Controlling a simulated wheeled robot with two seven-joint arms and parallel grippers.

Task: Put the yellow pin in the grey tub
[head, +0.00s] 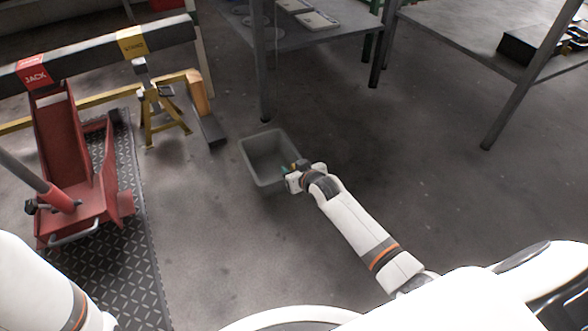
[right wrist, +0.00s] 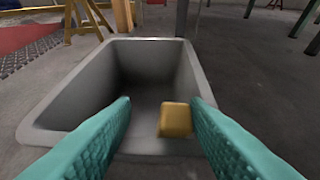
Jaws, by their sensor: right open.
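The grey tub (head: 268,146) stands on the concrete floor, and its open mouth fills the middle of the right wrist view (right wrist: 75,100). My right gripper (head: 289,171) is at the tub's right side, at its rim. In the right wrist view its teal fingers (right wrist: 161,103) are spread wide, pointing into the tub. The yellow pin (right wrist: 175,120) shows as a small blurred block between the fingers, close to the right one and clear of the left. I cannot tell whether it touches a finger or is loose in the air. My left gripper is out of view.
A red jack (head: 70,165) stands on a dark tread mat (head: 125,245) at the left. A yellow stand (head: 160,110) is behind the tub's left side. A table leg (head: 264,70) rises just behind the tub. The floor to the right is clear.

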